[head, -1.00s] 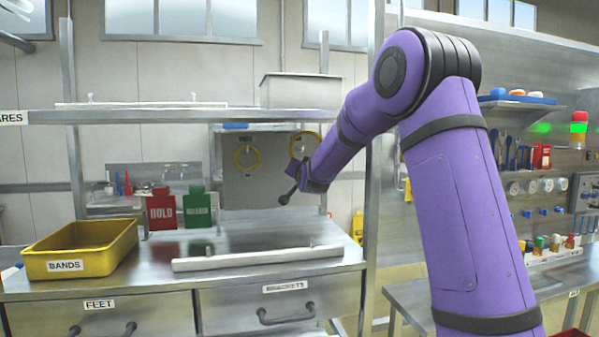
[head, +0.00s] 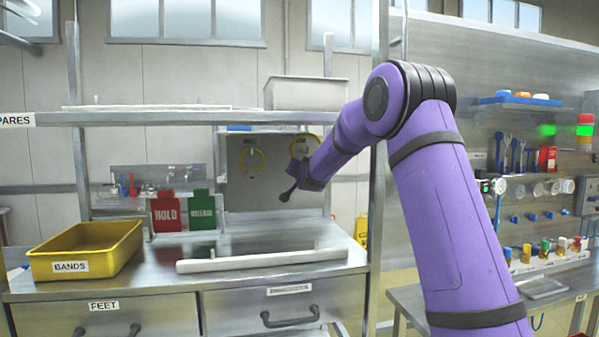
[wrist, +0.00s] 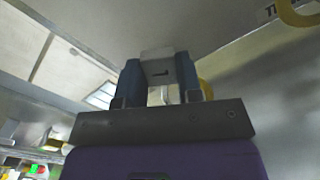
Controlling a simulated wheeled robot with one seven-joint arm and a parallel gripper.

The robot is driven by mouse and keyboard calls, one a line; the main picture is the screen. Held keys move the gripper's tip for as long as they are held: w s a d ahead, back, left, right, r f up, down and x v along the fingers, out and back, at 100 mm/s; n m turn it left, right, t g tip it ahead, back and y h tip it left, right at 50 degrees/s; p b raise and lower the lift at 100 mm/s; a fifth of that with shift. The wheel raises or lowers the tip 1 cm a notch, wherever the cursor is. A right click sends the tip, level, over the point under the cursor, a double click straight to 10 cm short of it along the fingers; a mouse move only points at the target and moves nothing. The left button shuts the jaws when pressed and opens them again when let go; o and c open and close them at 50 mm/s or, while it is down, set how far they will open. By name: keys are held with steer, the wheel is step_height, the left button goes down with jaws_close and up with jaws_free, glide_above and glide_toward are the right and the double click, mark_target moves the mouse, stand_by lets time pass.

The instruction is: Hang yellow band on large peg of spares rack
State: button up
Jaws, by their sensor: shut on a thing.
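A yellow piece (wrist: 205,88), apparently part of the yellow band, shows beside the right finger. A pale block with a dark mark lies between the fingers; I cannot tell what it is. In the head view a yellow band (head: 294,147) shows at the rack's back panel (head: 274,186), partly behind my wrist, which hides the fingertips. Another yellow ring (head: 241,163) hangs on the panel to the left; a yellow ring (wrist: 297,17) also shows at upper right in the wrist view. The large peg is not clearly visible.
A yellow bin labelled BANDS (head: 84,268) stands on the bench's left. A pale bar (head: 262,261) lies along the bench front. A grey box (head: 305,93) sits on the upper shelf.

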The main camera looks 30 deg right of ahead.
steer(key=shift+x, duration=1.25)
steer(key=shift+w+f, duration=0.1)
steer(key=shift+f, duration=2.05)
steer(key=o, duration=1.6)
steer(key=shift+c, duration=0.2)
steer(key=v, duration=1)
